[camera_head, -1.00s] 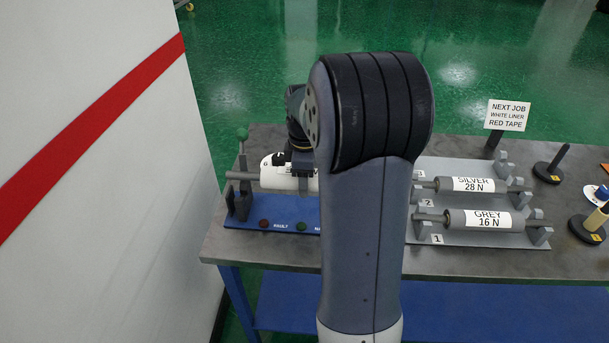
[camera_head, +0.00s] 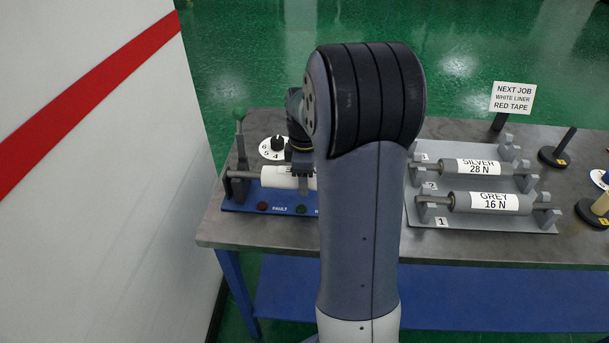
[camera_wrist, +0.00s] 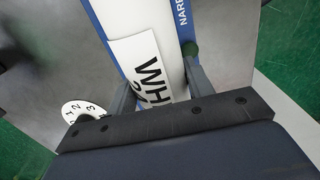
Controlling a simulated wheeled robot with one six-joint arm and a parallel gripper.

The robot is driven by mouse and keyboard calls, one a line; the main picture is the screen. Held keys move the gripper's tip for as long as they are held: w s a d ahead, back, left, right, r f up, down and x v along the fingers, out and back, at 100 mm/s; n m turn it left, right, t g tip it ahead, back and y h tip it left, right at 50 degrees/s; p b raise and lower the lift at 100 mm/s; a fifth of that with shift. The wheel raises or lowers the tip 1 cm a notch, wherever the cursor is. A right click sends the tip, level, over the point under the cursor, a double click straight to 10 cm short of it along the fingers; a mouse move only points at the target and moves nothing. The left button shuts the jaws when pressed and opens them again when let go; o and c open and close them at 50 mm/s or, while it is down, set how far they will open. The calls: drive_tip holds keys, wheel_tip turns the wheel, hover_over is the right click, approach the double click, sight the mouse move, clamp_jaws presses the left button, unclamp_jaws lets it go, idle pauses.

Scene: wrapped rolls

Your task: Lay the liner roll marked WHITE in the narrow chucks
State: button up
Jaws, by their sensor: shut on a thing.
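The white roll (camera_head: 284,176) lies level over the blue chuck base (camera_head: 232,207), its left shaft end at the left chuck stand. I cannot tell whether the shaft is fully seated. My gripper (camera_head: 303,186) is shut on the roll from above. In the wrist view my gripper (camera_wrist: 158,76) has a finger on each side of the roll (camera_wrist: 120,20), over a label reading "WH". The base (camera_wrist: 184,30) there shows part of the word "NARR". My arm hides the roll's right end and the right chuck in the head view.
A green-knobbed lever (camera_head: 239,116) stands at the left chuck. A numbered dial (camera_head: 274,148) sits behind the base; red FAULT (camera_head: 262,206) and green (camera_head: 301,209) buttons are in front. Right of my arm, a grey rack (camera_head: 480,221) holds SILVER (camera_head: 478,167) and GREY (camera_head: 488,201) rolls.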

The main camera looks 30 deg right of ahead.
idle(0.3)
drive_tip(key=o, duration=1.5)
drive_tip(key=shift+f, duration=0.1)
wheel_tip(320, 180, up, 11)
drive_tip(key=shift+f, duration=0.15)
wheel_tip(320, 180, down, 10)
drive_tip(key=shift+f, duration=0.2)
drive_tip(key=shift+r+p, duration=0.85)
drive_tip(key=shift+r, duration=0.45)
